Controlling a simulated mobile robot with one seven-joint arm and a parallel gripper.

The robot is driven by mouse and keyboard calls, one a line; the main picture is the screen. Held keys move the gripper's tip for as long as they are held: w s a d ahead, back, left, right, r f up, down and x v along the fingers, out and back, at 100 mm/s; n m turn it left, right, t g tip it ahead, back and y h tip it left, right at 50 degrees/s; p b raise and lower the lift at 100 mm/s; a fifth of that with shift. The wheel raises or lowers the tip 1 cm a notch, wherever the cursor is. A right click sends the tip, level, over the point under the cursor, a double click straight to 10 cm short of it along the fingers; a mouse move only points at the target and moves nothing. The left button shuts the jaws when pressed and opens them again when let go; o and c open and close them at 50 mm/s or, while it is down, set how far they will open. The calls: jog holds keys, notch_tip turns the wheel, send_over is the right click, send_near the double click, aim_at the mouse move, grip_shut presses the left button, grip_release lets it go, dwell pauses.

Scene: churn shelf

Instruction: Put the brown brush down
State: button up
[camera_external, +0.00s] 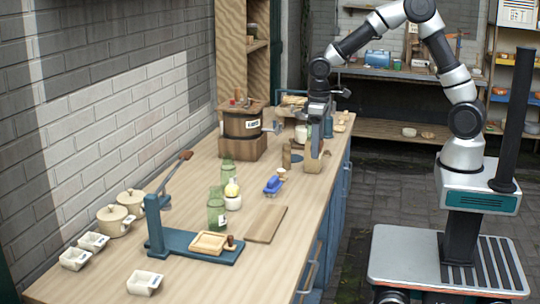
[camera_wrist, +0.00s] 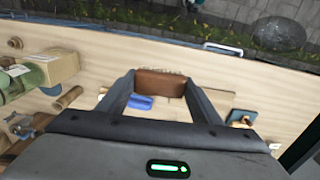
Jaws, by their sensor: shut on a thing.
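My gripper (camera_wrist: 162,84) points down over the bench and is shut on the brown brush (camera_wrist: 160,82), which lies between the fingertips with pale bristles along one side. In the external view my gripper (camera_external: 315,150) is near the right edge of the bench, toward its far half. A tan block at its tips there appears to be the brush (camera_external: 312,166). I cannot tell whether the brush touches the bench top (camera_external: 190,283).
A blue item (camera_external: 273,185) lies left of my gripper, with a wooden board (camera_external: 265,224) nearer the camera. Small wooden pieces (camera_external: 286,155) stand close by. The churn (camera_external: 242,124), green jars (camera_external: 216,212) and teal press (camera_external: 196,252) stand farther left.

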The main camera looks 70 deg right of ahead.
jog(key=s+f, duration=0.4)
jog(key=f, duration=0.1)
jog(key=shift+s, duration=0.25)
jog(key=shift+w+f, duration=0.1)
jog(key=w+a+f+n+b, duration=0.1)
jog(key=w+a+n+b, duration=0.1)
jog(key=w+a+n, duration=0.5)
jog(key=w+a+f+n+b, duration=0.1)
jog(key=w+a+n+b, duration=0.2)
jog(key=a+n, duration=0.75)
jog(key=s+a+f+n+b, duration=0.1)
jog(key=a+n+b, duration=0.3)
jog(key=a+n, duration=1.5)
jog(key=a, duration=0.7)
jog(key=shift+s+a, duration=0.2)
jog(key=shift+s, duration=0.2)
